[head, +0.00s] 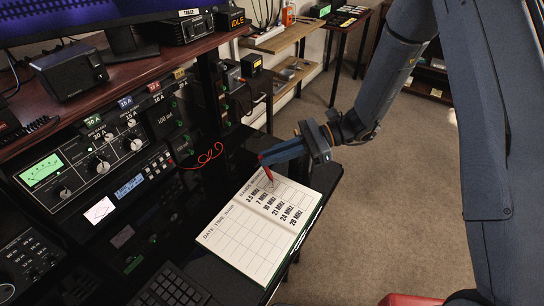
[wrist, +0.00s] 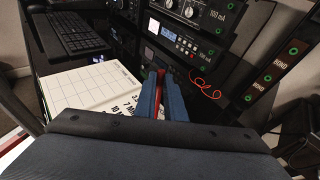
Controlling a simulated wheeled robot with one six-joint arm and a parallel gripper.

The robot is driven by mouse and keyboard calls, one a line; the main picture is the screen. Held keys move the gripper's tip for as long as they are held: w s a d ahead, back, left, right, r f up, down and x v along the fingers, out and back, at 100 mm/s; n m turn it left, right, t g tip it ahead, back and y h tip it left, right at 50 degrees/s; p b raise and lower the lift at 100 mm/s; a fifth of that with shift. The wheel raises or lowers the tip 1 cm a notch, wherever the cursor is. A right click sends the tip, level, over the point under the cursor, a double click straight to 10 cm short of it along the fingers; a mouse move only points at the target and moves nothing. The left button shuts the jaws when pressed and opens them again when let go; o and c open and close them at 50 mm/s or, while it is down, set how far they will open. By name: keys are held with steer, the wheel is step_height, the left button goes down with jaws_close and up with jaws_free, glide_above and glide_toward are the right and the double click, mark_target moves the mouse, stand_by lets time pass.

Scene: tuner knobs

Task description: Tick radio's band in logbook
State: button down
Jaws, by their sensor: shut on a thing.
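The open logbook (head: 245,245) lies on the dark desk, with a ruled grid and several band labels, from 3.5 MHZ to 28 MHZ. My gripper (head: 266,158) is shut on a red pen (head: 267,173), above the logbook's far end near the first labels. The pen points down; I cannot tell whether its tip touches the page. In the wrist view the red pen (wrist: 161,90) shows between the blue fingers, which hide part of the logbook (wrist: 92,84). The radio (head: 129,186) has a lit blue display, too small to read; it also shows in the wrist view (wrist: 186,45).
A tuner with a green meter (head: 42,171) and knobs stands left of the logbook. A keyboard (head: 172,288) lies at the near edge. A red cable (head: 206,156) hangs behind the logbook.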

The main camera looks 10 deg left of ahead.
steer(key=shift+w, duration=0.1)
stand_by(0.3)
step_height(320, 180, up, 6)
steer(key=p, duration=0.4)
stand_by(0.3)
